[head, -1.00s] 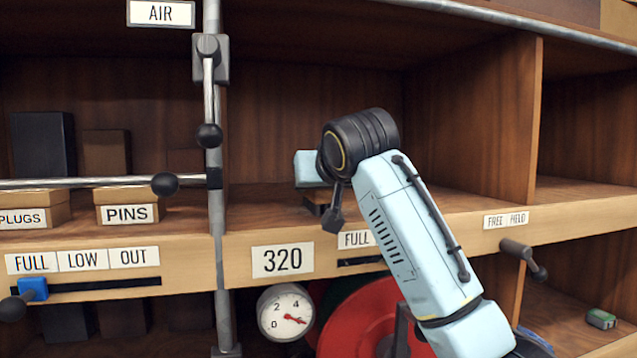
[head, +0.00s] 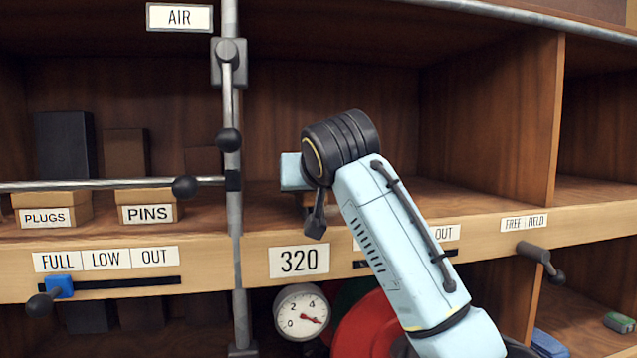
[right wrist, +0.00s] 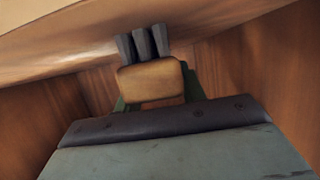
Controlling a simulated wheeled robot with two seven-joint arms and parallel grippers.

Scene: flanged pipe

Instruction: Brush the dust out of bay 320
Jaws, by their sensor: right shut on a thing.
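Bay 320 is the open wooden bay above the label "320" (head: 299,261); its floor (head: 265,205) shows beside my arm. My right arm reaches into it from the lower right. The right gripper (right wrist: 154,93) is shut on a brush (right wrist: 150,80) with a tan block and dark bristle tufts. In the right wrist view the bristles are at a pale wooden surface; I cannot tell whether they touch. In the head view my wrist hides most of the gripper and brush. No dust can be made out. My left gripper is not in view.
A grey upright post (head: 233,130) with a lever stands at the bay's left edge, and a wooden divider (head: 497,120) at its right. A gauge (head: 302,312) and a red disc (head: 366,325) are below. A knobbed handle (head: 540,260) sticks out at right.

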